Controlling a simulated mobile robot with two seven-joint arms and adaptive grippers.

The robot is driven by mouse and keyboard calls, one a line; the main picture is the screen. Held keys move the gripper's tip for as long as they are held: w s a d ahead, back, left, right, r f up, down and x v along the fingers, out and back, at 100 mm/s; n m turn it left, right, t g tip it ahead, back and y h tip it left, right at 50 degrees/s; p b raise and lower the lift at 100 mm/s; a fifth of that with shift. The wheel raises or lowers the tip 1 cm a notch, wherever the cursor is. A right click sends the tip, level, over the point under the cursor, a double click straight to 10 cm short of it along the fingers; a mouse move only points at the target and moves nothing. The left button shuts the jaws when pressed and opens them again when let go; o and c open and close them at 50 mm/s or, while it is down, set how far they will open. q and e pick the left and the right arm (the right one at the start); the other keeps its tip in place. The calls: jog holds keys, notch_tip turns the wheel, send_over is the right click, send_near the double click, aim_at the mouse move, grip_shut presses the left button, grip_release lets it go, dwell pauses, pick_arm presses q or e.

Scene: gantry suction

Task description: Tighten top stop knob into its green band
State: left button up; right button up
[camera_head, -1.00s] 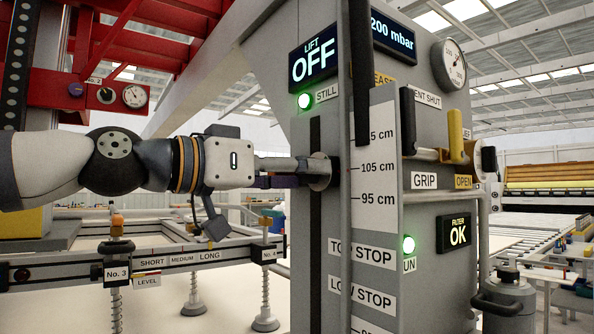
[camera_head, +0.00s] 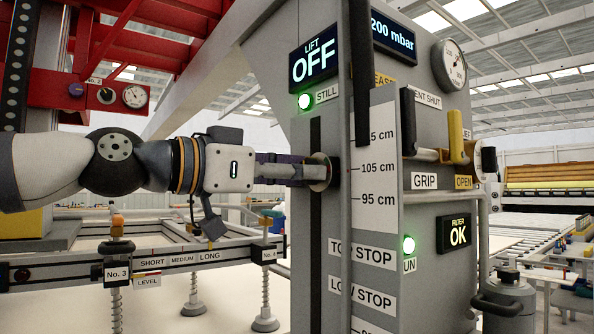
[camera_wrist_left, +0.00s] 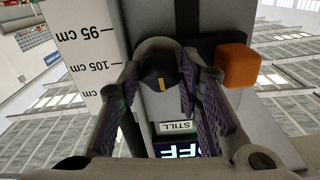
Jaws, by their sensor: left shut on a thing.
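The top stop knob (camera_head: 321,172) sits on the dark vertical slot of the grey column, at about the height of the 105 cm mark. My left gripper (camera_head: 306,171) reaches it from the left, with its fingers roughly level and pointing at the column. In the left wrist view the dark knob (camera_wrist_left: 159,82) with a yellow mark lies between the two fingers, which are shut on it. I cannot make out a green band around the knob. The TOP STOP label (camera_head: 361,255) is lower on the column. My right gripper is not in view.
The LIFT display (camera_head: 314,62) reads OFF, with a green STILL lamp (camera_head: 305,101) below it. A vertical pipe runs close right of the knob. An orange block (camera_wrist_left: 238,66) shows beside the gripper in the wrist view. A frame with feet stands lower left.

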pick_arm(q)
jog(key=shift+m, duration=1.8)
jog(key=o, duration=1.2)
jog(key=shift+c, duration=0.2)
jog(key=v, duration=0.7)
jog(key=shift+a, duration=0.2)
jog(key=shift+s, duration=0.15)
